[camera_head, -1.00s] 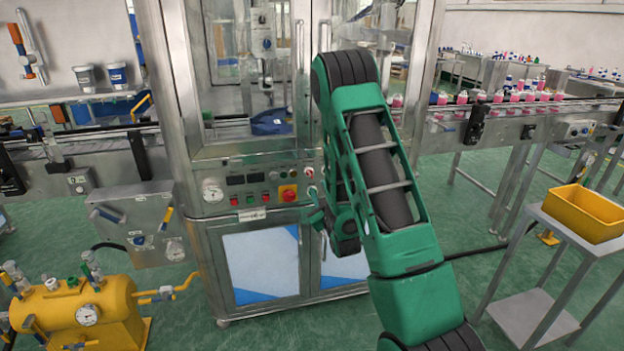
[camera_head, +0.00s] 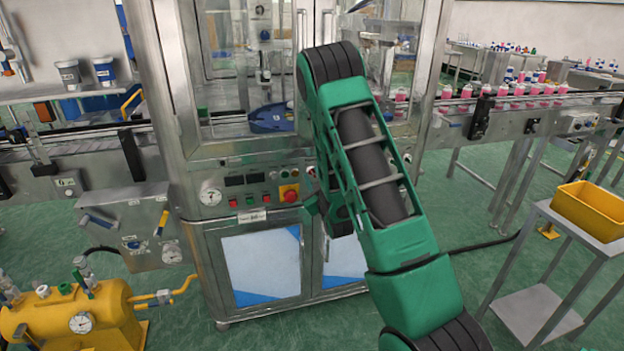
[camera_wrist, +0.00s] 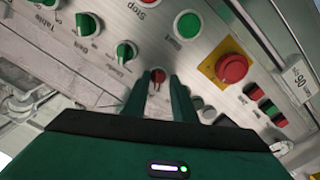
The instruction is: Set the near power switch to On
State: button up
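The control panel (camera_head: 235,195) is on the front of the steel machine. In the wrist view the panel is tilted and its lettering looks upside down. My gripper (camera_wrist: 162,77) faces the panel with its two dark green fingers slightly apart. A small red knob (camera_wrist: 158,75) shows between the fingertips; I cannot tell whether they touch it. Its label is not readable, so I cannot confirm that it is the power switch. Two green knobs (camera_wrist: 126,52) (camera_wrist: 88,24) are to its upper left. In the head view my arm partly hides the panel's right end and the gripper's fingertips.
A red emergency button (camera_wrist: 231,69) on a yellow plate and a green button (camera_wrist: 188,24) are near the fingers. A yellow tank (camera_head: 75,320) stands at lower left, and a yellow bin (camera_head: 590,208) sits on a cart at right. Conveyors flank the machine.

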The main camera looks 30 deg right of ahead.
grip_shut()
jog(key=shift+f+m, duration=0.1)
jog(key=shift+m, duration=0.2)
jog(key=m, duration=0.5)
jog(key=shift+s+a+f+m, duration=0.1)
jog(key=shift+m, duration=0.2)
jog(key=m, duration=0.5)
jog(key=shift+m, duration=0.3)
jog(key=shift+o, duration=0.9)
grip_release()
jog(key=shift+a, duration=0.1)
